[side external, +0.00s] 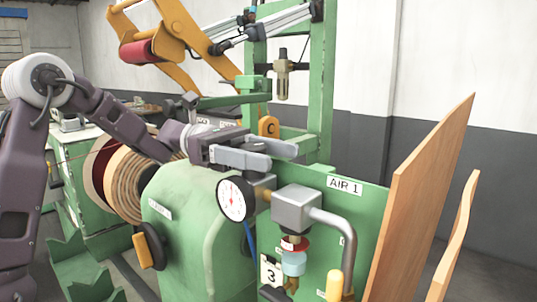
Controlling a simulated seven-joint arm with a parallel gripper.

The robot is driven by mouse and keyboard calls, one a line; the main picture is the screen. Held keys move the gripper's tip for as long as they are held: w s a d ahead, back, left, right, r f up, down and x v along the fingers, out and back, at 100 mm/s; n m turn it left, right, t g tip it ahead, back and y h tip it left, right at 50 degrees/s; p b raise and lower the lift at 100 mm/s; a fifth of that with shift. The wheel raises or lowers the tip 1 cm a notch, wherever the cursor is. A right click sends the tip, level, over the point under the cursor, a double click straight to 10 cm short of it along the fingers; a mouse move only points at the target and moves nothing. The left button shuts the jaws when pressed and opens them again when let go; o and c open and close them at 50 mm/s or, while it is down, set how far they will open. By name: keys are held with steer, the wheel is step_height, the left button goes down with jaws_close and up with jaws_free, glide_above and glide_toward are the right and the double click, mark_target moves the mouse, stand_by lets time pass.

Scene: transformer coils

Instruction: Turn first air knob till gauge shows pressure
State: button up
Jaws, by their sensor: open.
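My gripper (284,155) is open and empty, its two grey fingers pointing right. In the picture it lies above the gauge and the grey regulator block. The round white gauge (235,199) faces left of the block; its needle is too small to read surely. The grey block (297,207) sits on a green panel (372,205) labelled AIR 1 (345,185). Under the block hangs a light-blue knob-like part (293,262) with a red ring (295,243) above it. I cannot tell for certain that this is the first air knob. My gripper appears apart from it.
A grey pipe (345,235) bends down right of the block, near a yellow handle (334,285). A card marked 3 (270,272) hangs below. Wooden boards (425,200) stand at right. A green housing (180,215) and wound coil (125,185) lie left. Green uprights (322,90) rise behind.

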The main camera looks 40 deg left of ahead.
jaws_close()
steer(key=n+t, duration=0.2)
steer(key=t, duration=0.1)
steer(key=n+t+y, duration=0.1)
steer(key=shift+w+t, duration=0.25)
steer(key=shift+t, duration=0.15)
steer(key=n+t, duration=0.1)
steer(key=t+y, duration=0.1)
steer(key=n+t+y, duration=0.1)
steer(key=shift+w+a+n, duration=0.3)
steer(key=shift+w, duration=0.1)
jaws_free()
steer(key=v, duration=0.7)
steer(key=shift+s, duration=0.1)
